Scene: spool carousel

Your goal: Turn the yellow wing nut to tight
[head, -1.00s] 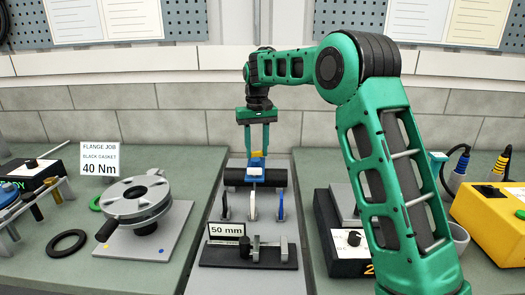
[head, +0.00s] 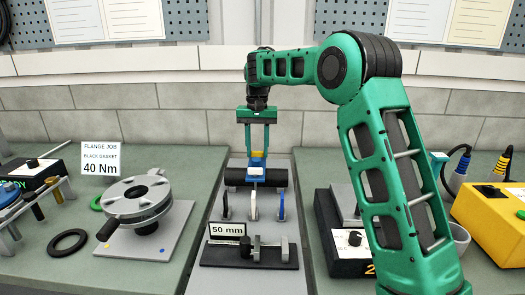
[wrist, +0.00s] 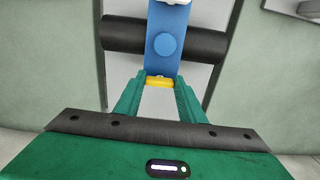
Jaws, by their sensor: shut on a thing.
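The yellow wing nut (wrist: 160,82) sits at the near end of a blue clamp piece (wrist: 164,45) in the wrist view. It also shows small in the head view (head: 257,154), on top of the blue piece. My gripper (head: 258,150) points down over it, with one green finger on each side. In the wrist view the fingertips (wrist: 160,83) are shut on the wing nut. The blue piece lies across a black cylinder (head: 234,177). The fingers hide the nut's ends, and its thread cannot be seen.
Three upright discs (head: 253,207) stand in front of the cylinder, with a "50 mm" sign (head: 228,229) and a black gauge block (head: 275,255) nearer. A flange fixture (head: 136,200) stands on the left bench. A yellow box (head: 490,215) is on the right.

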